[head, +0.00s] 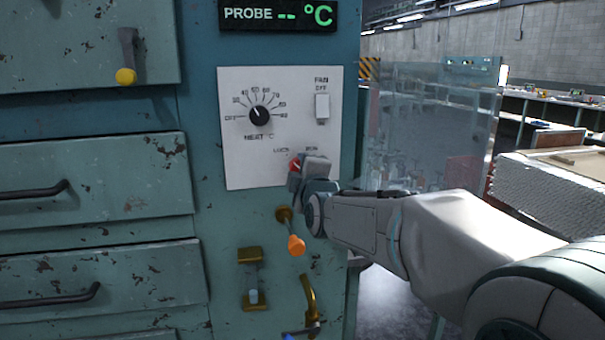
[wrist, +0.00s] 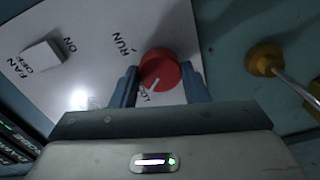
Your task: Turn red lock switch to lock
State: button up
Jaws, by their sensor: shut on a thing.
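The red lock switch (wrist: 160,66) is a round knob on the white control panel (head: 240,165), with the labels LOCK and RUN beside it. Its white pointer mark aims at the LOCK label in the wrist view. My gripper (wrist: 160,80) is shut on the knob, with one finger on either side of it. In the head view only the left part of the red switch (head: 294,165) shows; my gripper hides the rest.
Above on the panel are a black HEAT dial (head: 259,114) and a white FAN switch (head: 322,106). Below the panel are an orange-tipped lever (head: 296,244) and brass fittings (head: 250,257). A clear sheet (head: 430,130) stands to the right.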

jog(key=shift+n, duration=0.3)
jog(key=o, duration=1)
jog(key=v, duration=1.3)
jog(key=shift+s+d, duration=0.1)
jog(key=shift+s, duration=0.3)
